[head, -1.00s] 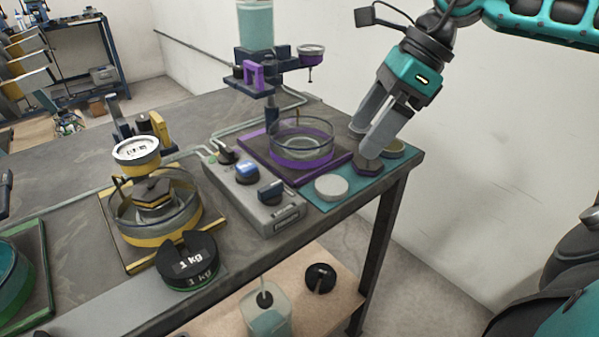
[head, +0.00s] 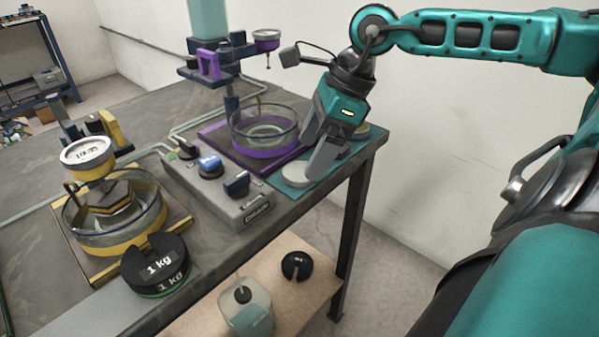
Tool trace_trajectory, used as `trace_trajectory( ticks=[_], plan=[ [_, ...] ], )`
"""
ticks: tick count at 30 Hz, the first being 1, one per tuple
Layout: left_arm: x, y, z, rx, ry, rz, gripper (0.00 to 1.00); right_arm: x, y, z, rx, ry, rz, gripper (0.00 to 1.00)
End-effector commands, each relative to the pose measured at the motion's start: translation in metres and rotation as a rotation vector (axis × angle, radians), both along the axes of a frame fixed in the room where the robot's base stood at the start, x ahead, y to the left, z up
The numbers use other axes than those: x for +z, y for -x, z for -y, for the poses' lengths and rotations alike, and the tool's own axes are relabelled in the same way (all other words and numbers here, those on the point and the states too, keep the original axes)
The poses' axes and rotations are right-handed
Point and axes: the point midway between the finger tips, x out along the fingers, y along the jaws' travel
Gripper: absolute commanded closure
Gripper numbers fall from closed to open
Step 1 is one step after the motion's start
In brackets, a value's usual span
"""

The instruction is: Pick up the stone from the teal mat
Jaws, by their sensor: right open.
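The teal mat (head: 284,186) lies at the right end of the bench. On its near part rests a pale, flat, round piece (head: 297,176), which looks most like the stone. My right gripper (head: 314,160) is open and points down, with nothing seen between its fingers. Its nearer fingertip appears at the right edge of the pale piece and overlaps it slightly in the picture. I cannot tell whether they touch. A tan round piece (head: 363,132) shows at the far side of the mat, partly behind the gripper. My left gripper is out of view.
A glass dish with a purple base (head: 262,148) stands just left of the gripper. A grey control box (head: 222,190) is nearer. A yellow-ringed dish (head: 100,238) and a 1 kg weight (head: 160,268) stand further left. The bench edge is close to the mat.

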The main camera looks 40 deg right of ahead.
Motion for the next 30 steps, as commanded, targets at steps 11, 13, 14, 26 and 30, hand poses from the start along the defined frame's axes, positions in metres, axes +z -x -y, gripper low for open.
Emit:
trace_trajectory(
  ticks=[11, 13, 14, 26, 30],
  plan=[
    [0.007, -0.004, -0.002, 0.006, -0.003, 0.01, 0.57, -0.024, -0.007, -0.009, 0.0, -0.006, 0.001, 0.11],
    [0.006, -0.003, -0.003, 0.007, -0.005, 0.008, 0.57, -0.027, -0.008, -0.01, 0.0, -0.005, 0.002, 0.11],
    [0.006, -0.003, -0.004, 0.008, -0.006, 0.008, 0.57, -0.028, -0.008, -0.011, 0.001, -0.004, 0.001, 0.11],
    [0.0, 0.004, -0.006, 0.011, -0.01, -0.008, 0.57, -0.03, -0.009, -0.011, 0.0, 0.001, 0.001, 0.17],
    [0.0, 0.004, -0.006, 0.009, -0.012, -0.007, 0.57, -0.03, -0.009, -0.011, 0.0, 0.001, 0.001, 0.31]
  ],
)
